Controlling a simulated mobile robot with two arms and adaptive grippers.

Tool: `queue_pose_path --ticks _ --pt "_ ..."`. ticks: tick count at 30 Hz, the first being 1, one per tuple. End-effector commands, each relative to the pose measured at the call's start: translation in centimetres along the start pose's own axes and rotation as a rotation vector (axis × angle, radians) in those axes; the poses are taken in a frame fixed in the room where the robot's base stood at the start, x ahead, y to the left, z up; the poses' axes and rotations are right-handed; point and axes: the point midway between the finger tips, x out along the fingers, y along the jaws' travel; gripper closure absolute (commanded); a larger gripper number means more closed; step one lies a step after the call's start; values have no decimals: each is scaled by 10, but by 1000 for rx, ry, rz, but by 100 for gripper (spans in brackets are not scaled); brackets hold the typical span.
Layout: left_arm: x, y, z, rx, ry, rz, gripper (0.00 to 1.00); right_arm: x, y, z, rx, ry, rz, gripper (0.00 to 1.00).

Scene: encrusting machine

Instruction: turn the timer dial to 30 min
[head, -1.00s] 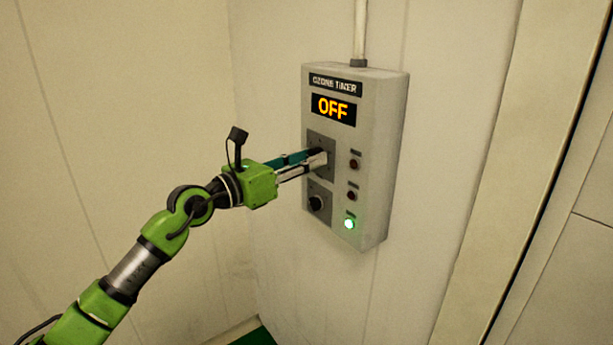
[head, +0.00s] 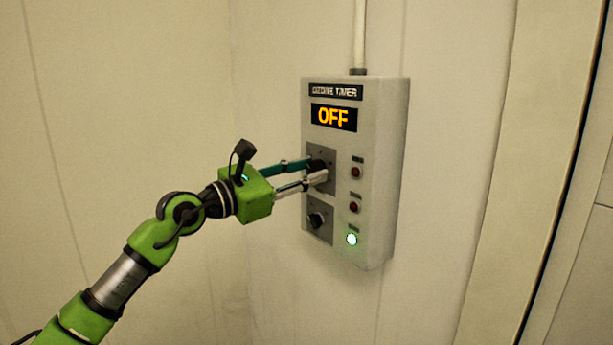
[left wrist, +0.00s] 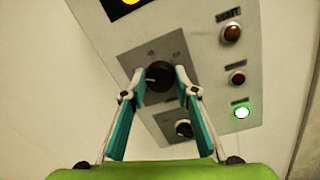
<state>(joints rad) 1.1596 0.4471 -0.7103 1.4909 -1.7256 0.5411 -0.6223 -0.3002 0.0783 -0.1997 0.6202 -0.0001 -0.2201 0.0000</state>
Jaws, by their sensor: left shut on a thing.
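The ozone timer box (head: 385,150) is fixed to the wall, and its display (head: 334,118) reads OFF in orange. The timer dial (left wrist: 159,76) is a black round knob on the upper grey plate; in the head view it is partly hidden by the fingers. My left gripper (head: 314,170) reaches in from the left and is shut on the timer dial, with one finger on each side of it in the left wrist view (left wrist: 158,88). The scale marks around the dial are too small to read. My right gripper is not in view.
A second, smaller black knob (head: 317,219) sits on the plate below the dial. A conduit (head: 359,35) runs up from the box. The wall around is clear.

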Motion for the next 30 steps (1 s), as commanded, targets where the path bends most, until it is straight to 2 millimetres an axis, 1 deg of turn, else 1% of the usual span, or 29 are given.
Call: queue_pose_path --ticks 7,8,9,10,19,22,26,30 --pt "0 0 -2 -1 4 -2 94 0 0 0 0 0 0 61" --pt "0 0 -2 -1 4 -2 70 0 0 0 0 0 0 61" --pt "0 0 -2 -1 4 -2 59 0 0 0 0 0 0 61" --pt "0 0 -2 -1 4 -1 55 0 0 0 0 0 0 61" --pt "0 0 -1 -1 1 -1 55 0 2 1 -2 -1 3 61" --pt "-4 0 -1 -1 1 0 55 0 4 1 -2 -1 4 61" --pt "-22 1 -1 0 2 2 55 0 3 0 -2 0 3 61" --pt "-52 1 -2 0 4 2 55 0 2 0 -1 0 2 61"
